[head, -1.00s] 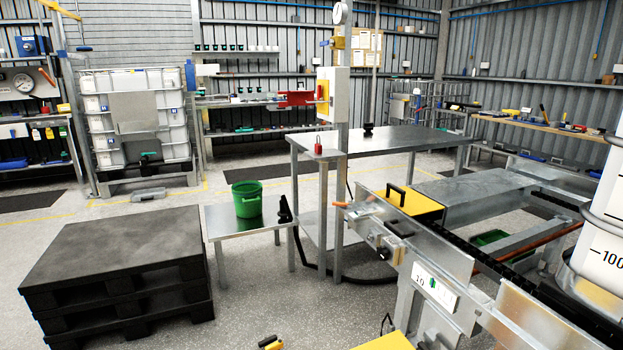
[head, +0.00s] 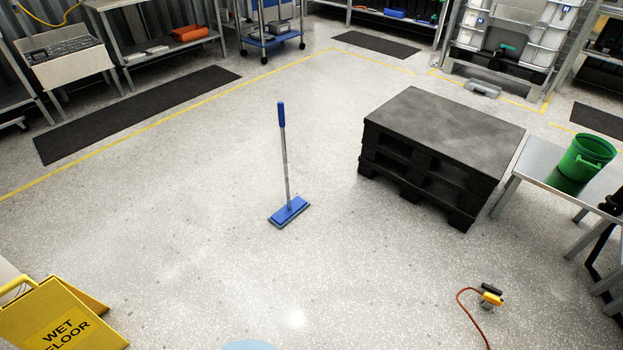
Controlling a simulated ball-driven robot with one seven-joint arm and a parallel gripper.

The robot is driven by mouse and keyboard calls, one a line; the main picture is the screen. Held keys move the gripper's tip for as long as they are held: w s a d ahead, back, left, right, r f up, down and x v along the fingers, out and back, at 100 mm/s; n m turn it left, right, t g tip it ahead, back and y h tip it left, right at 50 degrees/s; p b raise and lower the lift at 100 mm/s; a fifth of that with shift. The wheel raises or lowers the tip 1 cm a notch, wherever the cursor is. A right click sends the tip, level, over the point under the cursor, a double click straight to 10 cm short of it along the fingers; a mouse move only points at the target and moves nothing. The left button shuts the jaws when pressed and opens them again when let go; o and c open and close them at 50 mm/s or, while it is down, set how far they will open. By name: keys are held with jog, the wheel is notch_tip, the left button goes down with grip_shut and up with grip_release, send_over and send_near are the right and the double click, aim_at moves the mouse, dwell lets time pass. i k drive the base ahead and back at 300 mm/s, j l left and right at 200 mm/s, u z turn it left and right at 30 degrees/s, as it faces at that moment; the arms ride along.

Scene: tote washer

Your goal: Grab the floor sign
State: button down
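The floor sign (head: 62,318) is a yellow folding board with dark "WET FLOOR" lettering. It stands on the floor at the bottom left corner of the head view, with its yellow handle at the top left. The left and bottom picture edges cut off part of it. My gripper is not in view, so its state and its place relative to the sign do not show.
A blue scrubber with an upright handle (head: 289,211) stands mid-floor. Stacked black pallets (head: 440,130) and a metal table (head: 545,165) with a green bucket (head: 587,158) are at right. A yellow tool with an orange cord (head: 490,299) lies lower right. Floor between is clear.

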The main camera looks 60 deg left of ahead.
aim_at(53, 314)
jog(key=u, duration=3.55)
jog(key=i+l+u, duration=0.1)
jog(key=i+l, duration=0.15)
jog(key=i, duration=0.3)
jog(key=i+l+u, duration=0.1)
jog(key=i+l, duration=0.2)
jog(key=i, duration=0.2)
